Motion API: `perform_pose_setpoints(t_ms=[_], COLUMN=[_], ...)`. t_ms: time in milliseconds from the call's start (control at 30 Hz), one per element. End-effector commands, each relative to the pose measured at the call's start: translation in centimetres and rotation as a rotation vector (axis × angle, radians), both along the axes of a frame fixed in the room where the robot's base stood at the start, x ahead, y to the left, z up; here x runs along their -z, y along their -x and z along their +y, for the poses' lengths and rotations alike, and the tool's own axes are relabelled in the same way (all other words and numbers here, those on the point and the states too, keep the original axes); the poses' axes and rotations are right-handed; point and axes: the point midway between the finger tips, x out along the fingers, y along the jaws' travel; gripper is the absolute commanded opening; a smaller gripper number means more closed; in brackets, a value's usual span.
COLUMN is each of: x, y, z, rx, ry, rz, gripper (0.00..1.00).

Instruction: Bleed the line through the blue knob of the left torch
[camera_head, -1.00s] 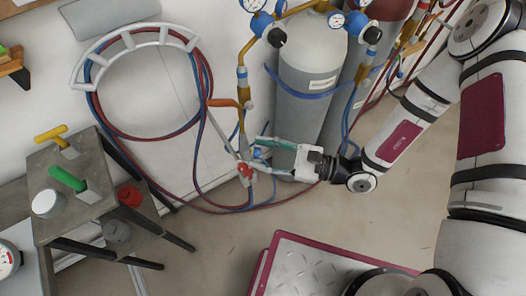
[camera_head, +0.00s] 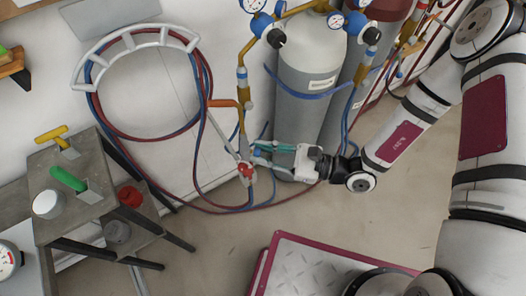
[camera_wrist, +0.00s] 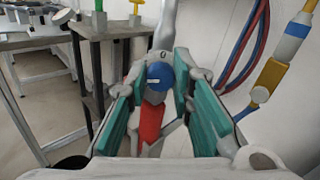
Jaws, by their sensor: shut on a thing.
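The torch hangs against the wall on an orange hook (camera_head: 223,103), with its grey tube pointing up. Its blue knob (camera_wrist: 160,77) faces the wrist camera between my green-padded fingers. The torch's red knob (camera_head: 245,170) shows in the head view, and a red part (camera_wrist: 151,122) sits below the blue knob in the wrist view. My gripper (camera_head: 259,153) reaches in from the right, its fingertips closed in on both sides of the blue knob. In the head view the fingers partly cover the blue knob.
Red and blue hoses (camera_head: 205,75) loop over a wall rack left of the torch. A grey gas cylinder (camera_head: 310,70) stands close behind my gripper. A stand (camera_head: 95,200) with yellow and green handles is at left. A plated platform (camera_head: 310,262) lies in front.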

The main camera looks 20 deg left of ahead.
Motion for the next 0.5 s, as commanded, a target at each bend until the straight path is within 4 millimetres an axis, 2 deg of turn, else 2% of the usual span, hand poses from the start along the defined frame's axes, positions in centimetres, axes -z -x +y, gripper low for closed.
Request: perform_pose_setpoints(t_ms=[500], x=[-0.02], y=[-0.16], z=[0.01], rx=[0.001], ry=[0.028], rz=[0.462], gripper=[0.0])
